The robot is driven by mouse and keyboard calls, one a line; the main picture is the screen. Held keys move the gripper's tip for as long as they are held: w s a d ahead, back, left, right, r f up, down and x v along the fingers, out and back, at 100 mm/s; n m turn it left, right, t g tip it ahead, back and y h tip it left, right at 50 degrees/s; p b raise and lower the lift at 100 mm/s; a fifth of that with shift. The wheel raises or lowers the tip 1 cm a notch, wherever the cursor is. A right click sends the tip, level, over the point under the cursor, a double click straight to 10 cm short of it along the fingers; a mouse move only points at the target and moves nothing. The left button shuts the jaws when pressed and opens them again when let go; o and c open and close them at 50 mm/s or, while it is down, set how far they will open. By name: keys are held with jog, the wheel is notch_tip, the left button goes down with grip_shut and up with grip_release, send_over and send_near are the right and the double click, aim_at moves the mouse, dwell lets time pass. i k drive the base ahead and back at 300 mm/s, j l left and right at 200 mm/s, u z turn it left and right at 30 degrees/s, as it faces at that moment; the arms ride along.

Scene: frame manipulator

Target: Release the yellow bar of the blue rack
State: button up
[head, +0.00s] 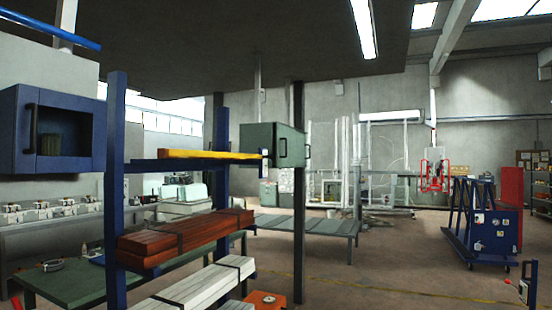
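The blue rack (115,195) stands left of the middle in the head view, with two tall blue posts and shelf arms. The yellow bar (208,154) lies level along the top arms of the rack. Its right end is beside a small upright piece with a white patch (264,160) at the tip of the arm. Whether that piece touches or holds the bar cannot be told. My gripper is not in view.
Red-brown beams (185,236) and white beams (205,285) lie on the lower levels. A blue box (52,130) is at the left and a grey-green cabinet (285,143) near the rack's tip. A blue wheeled frame (485,225) stands at right. Floor (400,255) at centre right is open.

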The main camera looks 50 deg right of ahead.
aim_at(171, 153)
jog(key=z, duration=1.2)
jog(key=i+l, duration=0.2)
jog(key=i, duration=0.35)
jog(key=i+l, duration=0.25)
jog(key=i, duration=0.25)
jog(key=i+l, duration=0.2)
jog(key=i, duration=0.35)
jog(key=i+l, duration=0.25)
jog(key=i, duration=0.3)
jog(key=i+l, duration=0.2)
jog(key=i, duration=0.35)
jog(key=i+l, duration=0.2)
jog(key=i, duration=0.3)
jog(key=i+l, duration=0.25)
jog(key=i, duration=0.3)
